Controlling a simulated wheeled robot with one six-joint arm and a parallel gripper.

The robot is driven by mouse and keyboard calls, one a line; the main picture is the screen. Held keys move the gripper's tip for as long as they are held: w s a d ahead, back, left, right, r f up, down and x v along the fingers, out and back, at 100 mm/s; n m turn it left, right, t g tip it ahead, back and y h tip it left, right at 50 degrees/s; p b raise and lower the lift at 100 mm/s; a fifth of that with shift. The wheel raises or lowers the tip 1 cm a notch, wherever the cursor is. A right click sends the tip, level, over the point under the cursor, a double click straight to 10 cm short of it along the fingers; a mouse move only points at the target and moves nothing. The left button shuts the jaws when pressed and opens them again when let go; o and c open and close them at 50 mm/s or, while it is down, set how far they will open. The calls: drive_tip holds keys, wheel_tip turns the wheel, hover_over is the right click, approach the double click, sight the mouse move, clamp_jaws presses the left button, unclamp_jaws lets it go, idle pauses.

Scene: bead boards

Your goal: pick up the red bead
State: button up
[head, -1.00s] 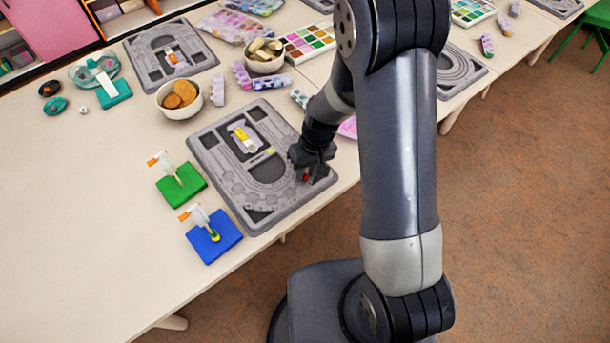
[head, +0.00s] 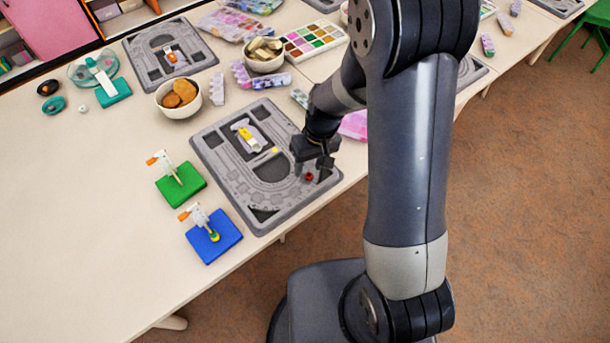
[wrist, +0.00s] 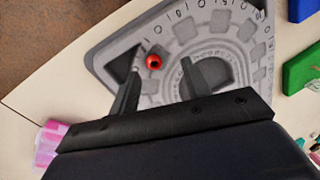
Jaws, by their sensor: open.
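The red bead (head: 309,177) lies on the grey bead board (head: 222,178), near the board's right end in the head view. In the wrist view the red bead (wrist: 154,61) shows whole, with its hole visible, beyond the fingertips and between their lines. My gripper (head: 314,170) is over that end of the board, close to the bead. In the wrist view my gripper (wrist: 160,78) has its two fingers spread apart with nothing between them. I cannot tell the exact height of the fingertips above the board.
A yellow bead (head: 275,150) and a white and yellow piece (head: 246,138) are on the same board. A green block (head: 181,184) and a blue block (head: 214,236) with small stands sit to the left. The table's front edge is close to the board.

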wheel_tip(320, 180, up, 7)
drive_tip(key=d, duration=0.1)
drive_tip(key=m+p, duration=0.4)
hover_over(310, 177)
drive_tip(key=shift+t, duration=0.3)
drive_tip(key=f, duration=0.3)
drive_tip(key=w+f, duration=0.1)
drive_tip(key=shift+d+f, duration=0.4)
drive_tip(key=shift+s+a+f+p, duration=0.15)
drive_tip(key=shift+f+p, duration=0.05)
drive_tip(key=shift+f, duration=1.1)
drive_tip(key=shift+s+a+f+p, duration=0.1)
drive_tip(key=shift+s+f+p, duration=0.1)
drive_tip(key=shift+f, duration=1.1)
drive_tip(key=shift+c, duration=0.3)
drive_tip(key=shift+s+f+n, duration=0.1)
drive_tip(key=shift+f+n, duration=0.05)
drive_tip(key=shift+n, duration=0.15)
clamp_jaws()
